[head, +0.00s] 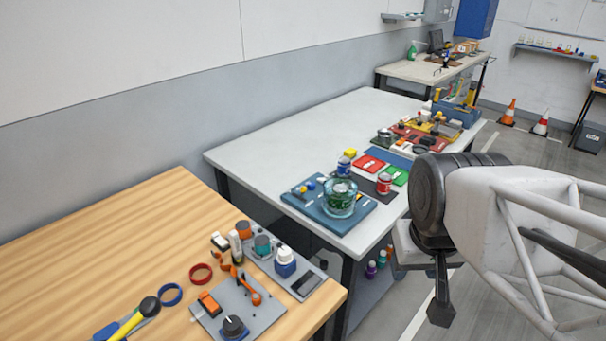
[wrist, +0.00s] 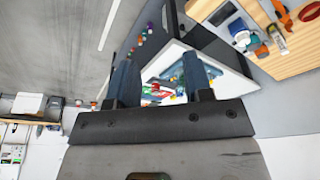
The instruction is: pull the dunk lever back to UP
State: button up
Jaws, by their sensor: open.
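A blue board (head: 352,222) on the near end of the grey-white table holds a round glass vessel with greenish contents (head: 341,198) and small blue and orange parts at its left. An orange lever with a ball end (head: 247,287) stands on a grey panel (head: 257,311) on the wooden table. No label is legible, so I cannot tell which part is the dunk lever or its position. My gripper (head: 440,292) hangs right of both tables, apart from them. In the wrist view my gripper (wrist: 160,75) is open and empty, its two fingers spread, with the tables far beyond.
The wooden table (head: 120,235) also carries red and blue rings, a yellow-handled tool and a second grey panel with bottles. Farther along the grey-white table (head: 300,125) are red and green pads and several small parts. Traffic cones (head: 541,124) stand on the floor behind.

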dwell(0.3)
jog(key=w+a+m+g, duration=0.1)
jog(key=w+a, duration=0.2)
jog(key=w, duration=0.9)
jog(key=w+a+m, duration=0.1)
jog(key=w+a, duration=0.2)
jog(key=w, duration=1)
jog(key=w+a+f, duration=0.3)
jog(key=w+f, duration=0.1)
jog(key=w, duration=0.3)
jog(key=w+a+f+m+g, duration=0.1)
jog(key=w+a+f, duration=0.2)
jog(key=w, duration=0.5)
jog(key=w+a+f+m, duration=0.1)
jog(key=w+a+f, duration=0.2)
jog(key=w, duration=0.4)
jog(key=shift+w+a+f+g, duration=0.15)
jog(key=shift+w+f, duration=0.05)
jog(key=shift+f, duration=0.25)
jog(key=shift+w+a+f+g, duration=0.15)
jog(key=shift+f, duration=0.25)
jog(key=shift+w+a+f, duration=0.1)
jog(key=shift+w+f, duration=0.1)
jog(key=shift+f, duration=0.1)
